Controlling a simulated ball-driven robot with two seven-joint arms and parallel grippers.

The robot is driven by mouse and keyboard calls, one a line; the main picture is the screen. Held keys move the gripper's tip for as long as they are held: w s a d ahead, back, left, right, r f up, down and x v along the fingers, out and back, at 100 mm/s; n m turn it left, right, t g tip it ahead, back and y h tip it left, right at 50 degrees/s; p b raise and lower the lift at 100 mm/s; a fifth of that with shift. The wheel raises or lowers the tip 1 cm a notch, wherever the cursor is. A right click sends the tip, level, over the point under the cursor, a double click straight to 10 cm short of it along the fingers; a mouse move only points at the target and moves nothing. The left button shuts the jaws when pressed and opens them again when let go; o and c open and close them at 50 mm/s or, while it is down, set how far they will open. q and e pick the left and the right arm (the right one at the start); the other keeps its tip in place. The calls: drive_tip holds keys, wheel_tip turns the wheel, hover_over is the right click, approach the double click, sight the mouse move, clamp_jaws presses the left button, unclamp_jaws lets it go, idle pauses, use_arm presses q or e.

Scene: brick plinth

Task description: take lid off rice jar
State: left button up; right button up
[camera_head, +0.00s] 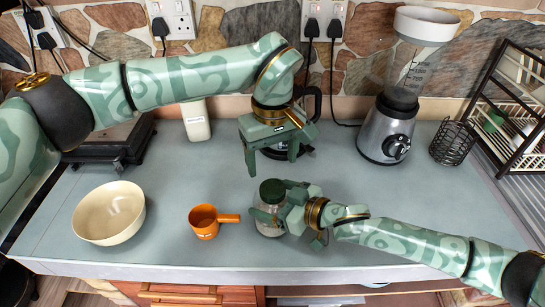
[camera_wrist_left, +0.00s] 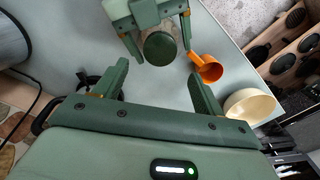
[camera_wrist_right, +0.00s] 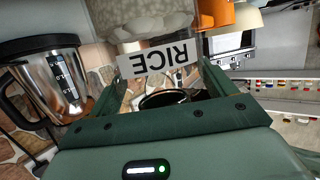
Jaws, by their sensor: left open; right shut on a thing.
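The rice jar (camera_head: 268,228) is a clear glass jar standing upright near the counter's front edge, with a dark green lid (camera_head: 272,189) on top. My right gripper (camera_head: 276,210) is shut around the jar's body from the right. In the right wrist view, the jar's RICE label (camera_wrist_right: 160,58) and white rice show between the fingers. My left gripper (camera_head: 273,164) is open and empty, pointing down above and behind the jar, apart from the lid. The left wrist view shows the lid (camera_wrist_left: 160,48) beyond the open left fingers (camera_wrist_left: 160,85).
An orange measuring cup (camera_head: 205,222) stands left of the jar, with a cream bowl (camera_head: 108,213) farther left. A blender (camera_head: 388,130), wire basket (camera_head: 452,143) and dish rack (camera_head: 500,110) stand at the right. A black-handled vessel is partly hidden behind my left gripper.

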sight(273, 188)
use_arm(q)
drive_tip(key=shift+f+m, duration=0.3)
wheel_tip(273, 188, down, 7)
drive_tip(key=shift+f, duration=0.2)
